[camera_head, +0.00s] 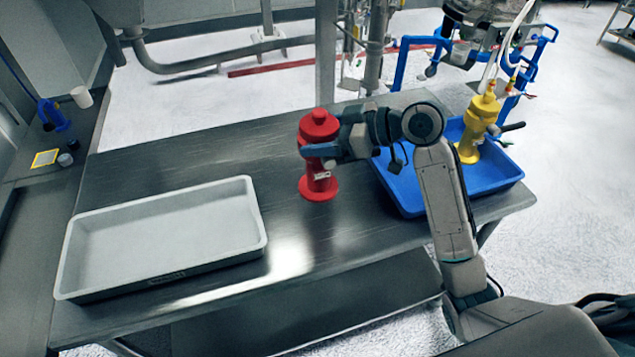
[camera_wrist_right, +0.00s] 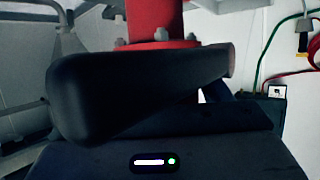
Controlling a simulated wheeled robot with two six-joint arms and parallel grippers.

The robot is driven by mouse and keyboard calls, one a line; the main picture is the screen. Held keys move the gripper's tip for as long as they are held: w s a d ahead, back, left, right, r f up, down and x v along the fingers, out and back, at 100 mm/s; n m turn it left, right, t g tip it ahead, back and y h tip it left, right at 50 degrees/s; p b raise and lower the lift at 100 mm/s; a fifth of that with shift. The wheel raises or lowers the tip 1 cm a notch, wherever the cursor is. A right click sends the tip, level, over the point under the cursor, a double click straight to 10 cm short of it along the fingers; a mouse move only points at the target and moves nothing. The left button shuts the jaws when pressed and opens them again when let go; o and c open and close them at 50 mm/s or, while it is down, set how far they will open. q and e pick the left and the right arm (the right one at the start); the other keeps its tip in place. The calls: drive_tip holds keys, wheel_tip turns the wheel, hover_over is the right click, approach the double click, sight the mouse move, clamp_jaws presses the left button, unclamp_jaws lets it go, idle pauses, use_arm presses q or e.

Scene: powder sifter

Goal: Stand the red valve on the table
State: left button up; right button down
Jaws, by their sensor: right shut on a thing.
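The red valve (camera_head: 319,179) is upright in the head view, over the middle of the metal table (camera_head: 285,235). My right gripper (camera_head: 322,150) is shut on the valve's upper part, reaching in from the right. I cannot tell for sure whether the valve's base touches the table or hangs slightly above it. In the right wrist view the red valve (camera_wrist_right: 150,22) fills the top middle, with a bolted flange, behind a dark gripper part. The fingertips are mostly hidden. My left gripper does not show.
A grey-white empty tray (camera_head: 160,235) lies on the table's left. A blue tray (camera_head: 408,198) on the right holds a yellow valve (camera_head: 476,128). Pipes and blue frames stand behind the table.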

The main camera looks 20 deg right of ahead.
drive_tip(key=f, duration=0.1)
drive_tip(key=s+f+p, duration=0.1)
drive_tip(key=f, duration=0.1)
drive_tip(key=shift+s+f, duration=0.15)
drive_tip(key=shift+f, duration=0.35)
drive_tip(key=f, duration=0.1)
drive_tip(key=f+p, duration=0.1)
drive_tip(key=f, duration=0.1)
drive_tip(key=shift+w+f, duration=0.1)
drive_tip(key=shift+w, duration=0.2)
drive_tip(key=shift+s+f, duration=0.1)
drive_tip(key=shift+f, duration=0.35)
drive_tip(key=shift+c, duration=0.9)
unclamp_jaws()
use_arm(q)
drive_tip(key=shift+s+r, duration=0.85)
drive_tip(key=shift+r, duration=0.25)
